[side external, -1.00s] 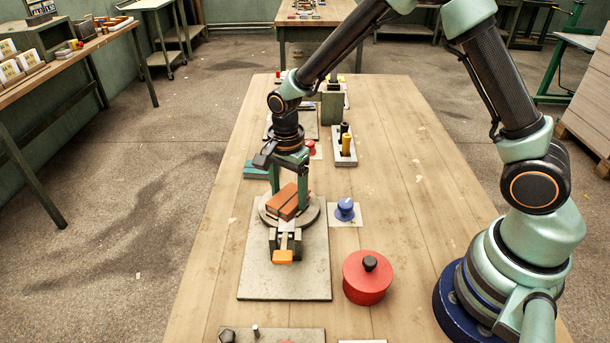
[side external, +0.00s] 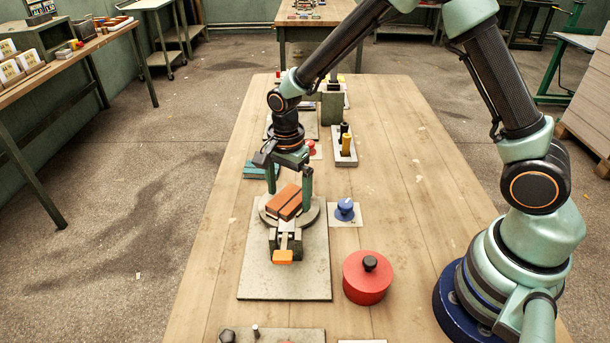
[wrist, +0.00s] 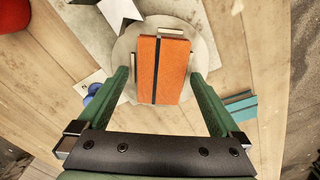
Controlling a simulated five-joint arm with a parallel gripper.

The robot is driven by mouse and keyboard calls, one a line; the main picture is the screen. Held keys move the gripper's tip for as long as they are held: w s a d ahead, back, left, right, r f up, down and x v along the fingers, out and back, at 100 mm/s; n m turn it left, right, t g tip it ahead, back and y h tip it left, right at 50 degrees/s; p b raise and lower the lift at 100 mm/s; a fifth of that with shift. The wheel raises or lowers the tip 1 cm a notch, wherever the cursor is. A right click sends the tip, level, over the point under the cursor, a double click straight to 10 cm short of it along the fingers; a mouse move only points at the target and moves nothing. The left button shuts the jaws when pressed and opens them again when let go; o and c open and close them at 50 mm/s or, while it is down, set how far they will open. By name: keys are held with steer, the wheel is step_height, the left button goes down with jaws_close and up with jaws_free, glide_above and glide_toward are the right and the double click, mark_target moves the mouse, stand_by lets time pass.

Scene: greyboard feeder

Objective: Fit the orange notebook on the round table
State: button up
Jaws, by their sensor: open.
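The orange notebook (side external: 284,202) with a dark band lies flat on the grey round table (side external: 313,212). In the wrist view the notebook (wrist: 170,75) sits near the middle of the round table (wrist: 208,55). My gripper (side external: 289,198) is open above the round table, with one green finger on each side of the notebook. In the wrist view my gripper (wrist: 160,74) shows gaps between the fingers and the notebook. Contact at the fingertips is not clear.
A clamp with an orange handle (side external: 283,256) stands at the near edge of the round table. A blue knob (side external: 345,209) and a red lidded pot (side external: 367,277) are on the right. A teal block (side external: 256,170) lies behind left.

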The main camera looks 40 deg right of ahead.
mark_target(289, 198)
step_height(289, 198, up, 12)
steer(key=shift+f, duration=0.15)
stand_by(0.3)
steer(key=s+d+r+n+t, duration=0.2)
steer(key=s+d+r+n, duration=0.2)
steer(key=s+n, duration=0.2)
steer(key=s+d+r+n+t, duration=0.3)
steer(key=s+r+n, duration=0.2)
steer(key=s+n, duration=0.2)
steer(key=n, duration=0.2)
steer(key=shift+d+n+t, duration=0.3)
steer(key=shift+d+n, duration=0.05)
steer(key=shift+n, duration=0.05)
